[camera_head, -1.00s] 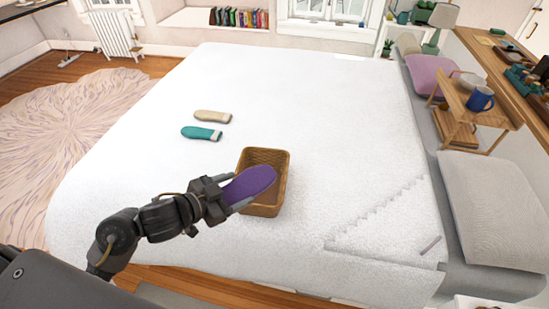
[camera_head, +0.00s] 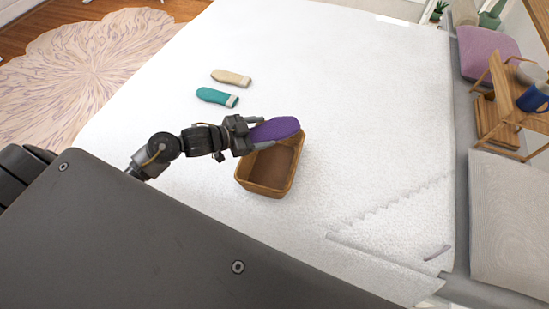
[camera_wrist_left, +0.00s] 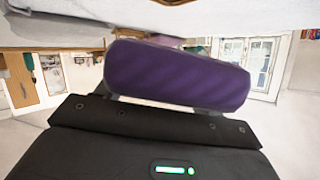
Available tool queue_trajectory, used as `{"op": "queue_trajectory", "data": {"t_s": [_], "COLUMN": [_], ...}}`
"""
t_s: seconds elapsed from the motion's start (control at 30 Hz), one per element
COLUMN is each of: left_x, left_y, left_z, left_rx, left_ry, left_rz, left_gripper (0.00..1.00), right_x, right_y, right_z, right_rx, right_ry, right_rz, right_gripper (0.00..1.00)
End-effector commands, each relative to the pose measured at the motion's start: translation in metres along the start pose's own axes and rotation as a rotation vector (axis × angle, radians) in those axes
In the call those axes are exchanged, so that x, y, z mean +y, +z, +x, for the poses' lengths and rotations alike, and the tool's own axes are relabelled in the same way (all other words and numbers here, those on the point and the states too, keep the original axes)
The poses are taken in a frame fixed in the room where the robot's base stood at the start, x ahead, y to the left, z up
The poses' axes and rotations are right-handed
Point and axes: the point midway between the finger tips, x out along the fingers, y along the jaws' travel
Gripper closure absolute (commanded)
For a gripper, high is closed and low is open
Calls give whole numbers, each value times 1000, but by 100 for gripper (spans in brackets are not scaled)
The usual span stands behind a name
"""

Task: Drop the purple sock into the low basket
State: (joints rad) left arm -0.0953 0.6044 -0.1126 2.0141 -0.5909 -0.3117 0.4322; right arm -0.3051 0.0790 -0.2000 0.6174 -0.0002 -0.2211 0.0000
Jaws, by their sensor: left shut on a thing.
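The purple sock (camera_head: 276,129) is held in my left gripper (camera_head: 252,134), which is shut on it. In the head view the sock overlaps the far part of the low basket (camera_head: 262,187), a brown wicker box on the white bed. The sock hides part of the basket's far rim, and the basket's visible inside looks empty. In the left wrist view the sock (camera_wrist_left: 178,75) lies across the jaws, and a brown edge shows at the top. My right gripper is not in view.
A cream sock (camera_head: 231,78) and a teal sock (camera_head: 216,97) lie on the bed (camera_head: 340,100), left of and beyond the basket. Pillows (camera_head: 510,215) and a wooden tray stand (camera_head: 500,125) with a blue mug (camera_head: 534,97) are at the right. The bed right of the basket is mostly clear.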

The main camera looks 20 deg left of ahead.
Motion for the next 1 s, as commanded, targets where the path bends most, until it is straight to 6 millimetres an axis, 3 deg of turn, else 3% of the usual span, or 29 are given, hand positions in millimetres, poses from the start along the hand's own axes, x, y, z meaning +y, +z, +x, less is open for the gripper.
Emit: {"op": "queue_trajectory", "data": {"t_s": [0.37,0.8,1.0], "left_x": [-7,2,5], "left_y": [14,53,64], "left_z": [5,21,26], "left_rx": [4,5,4], "left_ry": [3,2,3], "left_rz": [12,11,11], "left_gripper": [55,55,55], "right_x": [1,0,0], "right_y": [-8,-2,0], "right_z": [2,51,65], "right_rx": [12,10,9], "right_ry": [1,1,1], "right_rz": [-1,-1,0], "right_gripper": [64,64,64]}}
